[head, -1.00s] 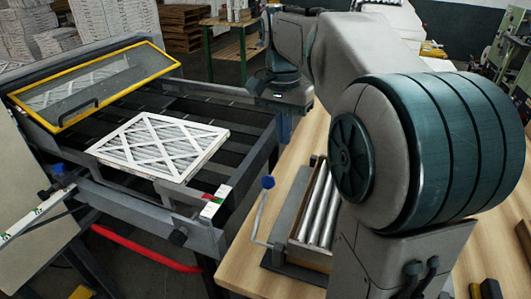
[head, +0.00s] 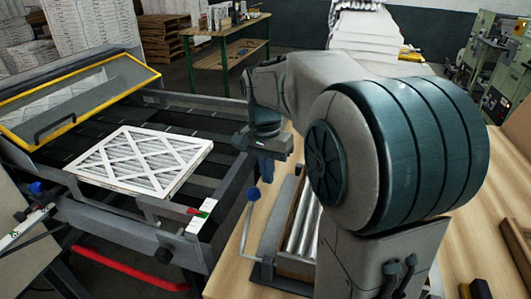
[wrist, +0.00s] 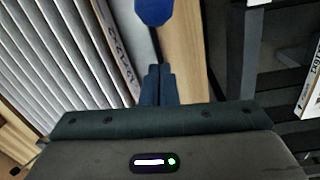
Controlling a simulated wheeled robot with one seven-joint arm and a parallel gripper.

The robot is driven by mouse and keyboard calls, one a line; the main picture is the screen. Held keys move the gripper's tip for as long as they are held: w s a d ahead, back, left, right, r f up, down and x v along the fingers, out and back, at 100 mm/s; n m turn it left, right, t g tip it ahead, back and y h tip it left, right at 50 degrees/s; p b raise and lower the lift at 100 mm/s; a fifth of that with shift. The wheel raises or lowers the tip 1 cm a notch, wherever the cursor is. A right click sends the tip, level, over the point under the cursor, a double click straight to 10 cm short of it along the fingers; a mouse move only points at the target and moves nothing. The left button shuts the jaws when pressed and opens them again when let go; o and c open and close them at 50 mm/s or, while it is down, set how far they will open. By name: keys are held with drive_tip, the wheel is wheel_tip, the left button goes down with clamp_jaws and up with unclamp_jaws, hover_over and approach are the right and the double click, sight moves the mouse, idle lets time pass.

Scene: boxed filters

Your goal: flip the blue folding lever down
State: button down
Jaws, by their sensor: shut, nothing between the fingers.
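The blue folding lever has a round blue knob (head: 253,194) on a thin metal rod (head: 247,226). The knob also shows at the top edge of the wrist view (wrist: 153,12), partly cut off. My gripper (head: 266,172) hangs just above and slightly right of the knob in the head view. In the wrist view its dark fingers (wrist: 158,72) are together and empty, with a visible gap between them and the knob.
A white-framed filter (head: 140,160) lies on the dark conveyor (head: 205,140) at left, under a raised yellow-framed cover (head: 75,98). Another blue knob (head: 36,188) is at far left.

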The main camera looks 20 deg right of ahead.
drive_tip(key=shift+s+a+p, duration=0.55)
drive_tip(key=shift+s+a, duration=0.75)
drive_tip(key=shift+a, duration=0.05)
